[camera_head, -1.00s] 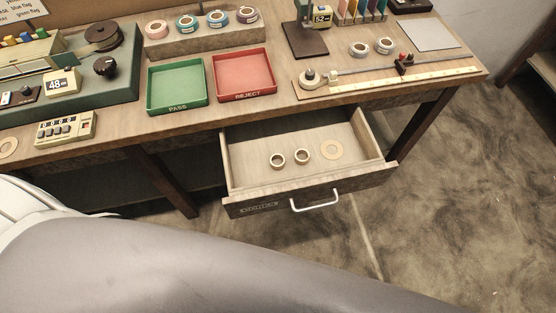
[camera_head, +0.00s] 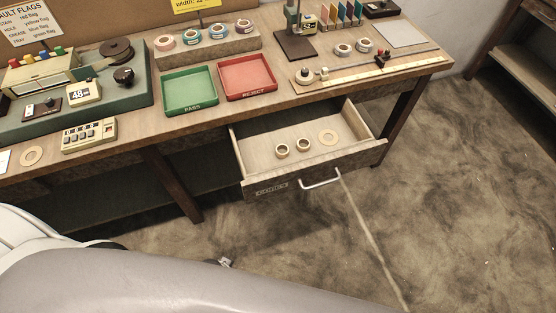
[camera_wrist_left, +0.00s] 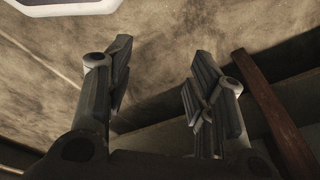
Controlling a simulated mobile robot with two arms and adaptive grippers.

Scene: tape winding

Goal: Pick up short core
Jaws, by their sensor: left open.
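Two small tan ring cores, a left one (camera_head: 282,158) and a right one (camera_head: 303,151), stand side by side in the open drawer (camera_head: 350,151) in the head view. A wider, flat tan ring (camera_head: 335,139) lies to their right in the same drawer. I cannot tell for sure which is the short core. My left gripper (camera_wrist_left: 160,75) is open and empty in the left wrist view, with floor and a dark table leg behind it. No core shows in that view. My right gripper is not in view.
The drawer hangs out of the workbench front, with a metal handle (camera_head: 321,182). Above it are a green tray (camera_head: 190,106) and a red tray (camera_head: 249,91). Another tan ring (camera_head: 23,158) lies at the bench's left. Floor in front of the drawer is open.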

